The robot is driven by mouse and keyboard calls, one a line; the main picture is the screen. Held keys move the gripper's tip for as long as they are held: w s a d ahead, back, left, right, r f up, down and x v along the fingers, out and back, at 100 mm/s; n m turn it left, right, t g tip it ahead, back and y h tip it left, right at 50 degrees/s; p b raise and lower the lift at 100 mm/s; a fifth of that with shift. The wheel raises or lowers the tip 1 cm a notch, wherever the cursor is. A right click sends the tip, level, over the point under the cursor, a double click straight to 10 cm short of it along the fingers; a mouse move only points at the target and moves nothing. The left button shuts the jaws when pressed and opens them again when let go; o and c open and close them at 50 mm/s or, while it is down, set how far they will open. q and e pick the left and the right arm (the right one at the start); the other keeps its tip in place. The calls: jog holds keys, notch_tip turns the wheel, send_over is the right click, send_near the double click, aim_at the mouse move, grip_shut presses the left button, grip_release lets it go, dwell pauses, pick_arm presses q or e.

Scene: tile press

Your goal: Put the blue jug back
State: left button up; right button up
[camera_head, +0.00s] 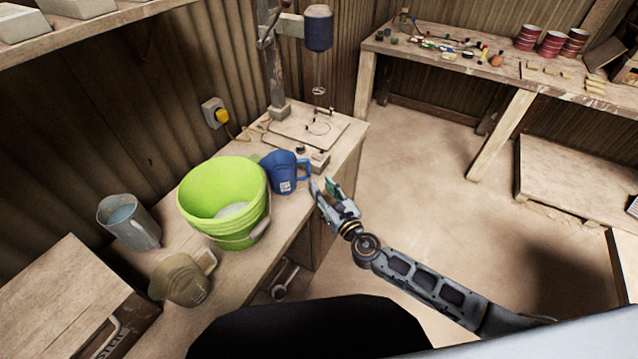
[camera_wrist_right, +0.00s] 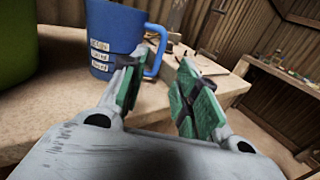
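The blue jug (camera_head: 283,173) stands upright on the wooden bench, just right of the green bucket, its handle facing right. In the right wrist view the jug (camera_wrist_right: 113,38) stands on the bench beyond the fingers, with labels on its side. My right gripper (camera_head: 322,190) is just right of the jug's handle. Its green-padded fingers (camera_wrist_right: 156,88) are apart, with nothing between them; the left finger overlaps the lower handle in the wrist view. I cannot tell whether it touches. My left gripper is not in view.
A lime green bucket (camera_head: 222,197) holding pale material stands left of the jug. A grey-blue jug (camera_head: 130,222) and a tan container (camera_head: 180,280) stand nearer left. A mixer stand (camera_head: 275,80) rises behind the jug. The bench edge lies below my right gripper.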

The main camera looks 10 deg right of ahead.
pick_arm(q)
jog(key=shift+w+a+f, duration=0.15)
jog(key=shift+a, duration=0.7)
pick_arm(e)
jog(key=shift+v, duration=1.25)
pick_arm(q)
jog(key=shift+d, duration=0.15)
